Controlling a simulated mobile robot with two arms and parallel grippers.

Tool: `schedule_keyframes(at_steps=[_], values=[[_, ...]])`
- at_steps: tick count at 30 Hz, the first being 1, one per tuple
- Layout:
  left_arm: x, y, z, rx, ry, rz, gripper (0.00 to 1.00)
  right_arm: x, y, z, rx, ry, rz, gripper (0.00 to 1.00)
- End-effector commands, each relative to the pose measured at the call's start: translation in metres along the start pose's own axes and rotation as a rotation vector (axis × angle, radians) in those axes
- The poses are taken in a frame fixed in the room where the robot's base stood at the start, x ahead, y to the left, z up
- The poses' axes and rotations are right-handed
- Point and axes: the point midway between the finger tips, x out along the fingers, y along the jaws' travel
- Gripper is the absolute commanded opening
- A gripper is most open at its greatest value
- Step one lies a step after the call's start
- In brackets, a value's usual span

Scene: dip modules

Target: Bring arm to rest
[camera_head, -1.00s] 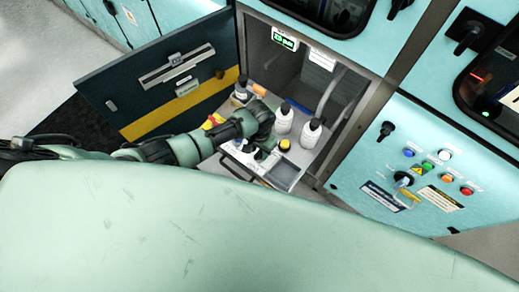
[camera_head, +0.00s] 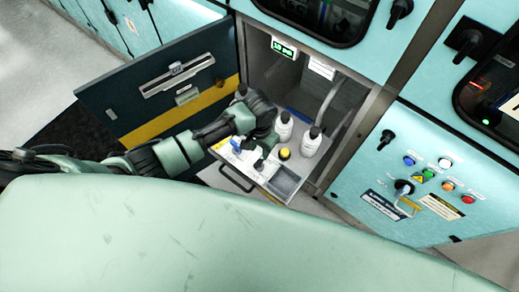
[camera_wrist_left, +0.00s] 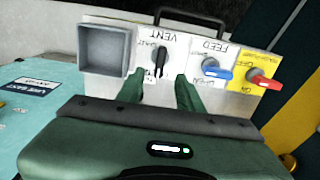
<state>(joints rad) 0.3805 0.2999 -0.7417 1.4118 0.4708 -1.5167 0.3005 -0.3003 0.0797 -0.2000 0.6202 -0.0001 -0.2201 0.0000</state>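My left arm reaches over the pull-out panel of an open cabinet (camera_head: 375,118) in the head view. My left gripper (camera_wrist_left: 160,78) is open and empty, its two green fingers apart. In the wrist view the black VENT knob (camera_wrist_left: 160,60) stands just past the fingertips, in line with the gap; I cannot tell whether they touch it. A blue FEED handle (camera_wrist_left: 217,71) and a red handle (camera_wrist_left: 265,82) are to the right. The blue handle (camera_head: 236,145) also shows beside my arm in the head view. My right gripper is not in view.
White bottles (camera_head: 283,127) (camera_head: 311,142) stand behind the panel, near a yellow-capped button (camera_head: 284,153). A square grey recess (camera_wrist_left: 105,50) is beside the knob. The dark cabinet door (camera_head: 130,110) hangs open at left. A button panel (camera_head: 430,175) is at right.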

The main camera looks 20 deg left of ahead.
Motion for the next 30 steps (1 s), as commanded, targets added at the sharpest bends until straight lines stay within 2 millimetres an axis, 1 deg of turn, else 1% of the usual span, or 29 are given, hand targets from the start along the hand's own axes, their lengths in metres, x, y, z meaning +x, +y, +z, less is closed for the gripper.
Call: schedule_keyframes(at_steps=[10, 11, 14, 17, 18, 21, 25, 30], values=[[0.0, 0.0, 0.0, 0.0, 0.001, 0.001, 0.36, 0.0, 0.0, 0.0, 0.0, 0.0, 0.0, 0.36], [0.0, 0.002, 0.001, 0.002, 0.002, 0.004, 0.36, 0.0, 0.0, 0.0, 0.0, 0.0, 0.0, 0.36], [-0.001, 0.016, 0.01, 0.015, 0.018, 0.029, 0.36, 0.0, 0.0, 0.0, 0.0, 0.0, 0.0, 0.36], [-0.008, 0.041, 0.029, 0.034, 0.063, 0.077, 0.36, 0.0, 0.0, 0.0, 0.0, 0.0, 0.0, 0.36], [-0.013, 0.051, 0.038, 0.038, 0.089, 0.096, 0.36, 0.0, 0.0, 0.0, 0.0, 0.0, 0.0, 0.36], [-0.033, 0.062, 0.067, 0.023, 0.158, 0.126, 0.36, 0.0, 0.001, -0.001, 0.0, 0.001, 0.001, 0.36], [-0.058, 0.055, 0.098, -0.019, 0.225, 0.114, 0.36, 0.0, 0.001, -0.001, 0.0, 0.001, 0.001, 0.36], [-0.082, 0.037, 0.131, -0.069, 0.269, 0.072, 0.36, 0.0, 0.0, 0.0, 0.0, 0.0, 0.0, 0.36]])
